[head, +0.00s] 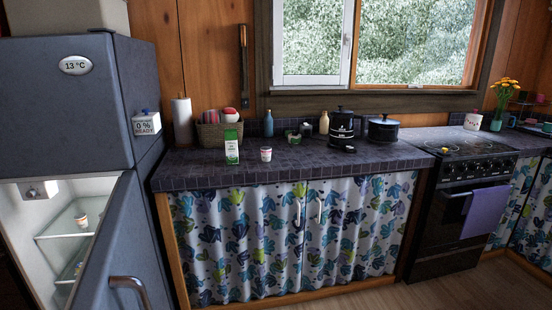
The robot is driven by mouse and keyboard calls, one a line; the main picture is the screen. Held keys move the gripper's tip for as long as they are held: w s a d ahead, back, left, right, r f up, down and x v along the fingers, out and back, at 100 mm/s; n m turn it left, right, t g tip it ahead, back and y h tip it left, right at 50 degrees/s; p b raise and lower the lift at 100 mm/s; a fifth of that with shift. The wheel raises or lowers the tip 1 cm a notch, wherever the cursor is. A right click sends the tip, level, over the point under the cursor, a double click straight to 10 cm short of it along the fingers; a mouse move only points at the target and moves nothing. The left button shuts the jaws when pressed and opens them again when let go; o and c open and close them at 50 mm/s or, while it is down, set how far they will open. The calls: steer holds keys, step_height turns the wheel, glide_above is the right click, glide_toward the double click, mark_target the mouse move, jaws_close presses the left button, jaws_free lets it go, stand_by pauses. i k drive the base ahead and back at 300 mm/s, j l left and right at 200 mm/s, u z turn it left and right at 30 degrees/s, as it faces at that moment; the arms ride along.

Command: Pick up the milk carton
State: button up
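A green and white carton (231,147), which looks like the milk carton, stands upright on the dark tiled counter (185,172) near its front left part. A small white cup with a pinkish band (266,154) stands just to its right, apart from it. My gripper is not in this view, so its state and its distance from the carton do not show.
The fridge (60,110) at left has its lower door (112,250) open. A basket (219,132), a paper roll (182,122), jars and dark pots (383,129) stand along the counter's back. A stove (462,200) is at right. Wooden floor (400,296) shows clear in front.

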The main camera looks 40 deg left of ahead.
mark_target(230, 136)
steer(key=i+u, duration=0.25)
steer(key=u, duration=0.2)
steer(key=i+u, duration=0.25)
steer(key=u, duration=0.2)
steer(key=i+l+u, duration=0.15)
steer(key=u, duration=0.3)
steer(key=i+l+u, duration=0.2)
steer(key=u, duration=0.25)
steer(key=i+l+u, duration=0.2)
steer(key=u, duration=0.3)
steer(key=i+l+u, duration=0.35)
steer(key=l, duration=0.25)
steer(key=i+l+u, duration=0.15)
steer(key=l, duration=0.2)
steer(key=i+l+u, duration=0.2)
steer(key=l, duration=0.15)
steer(key=l+u, duration=0.15)
steer(key=l, duration=0.2)
steer(key=i+l+u, duration=0.15)
steer(key=l, duration=0.25)
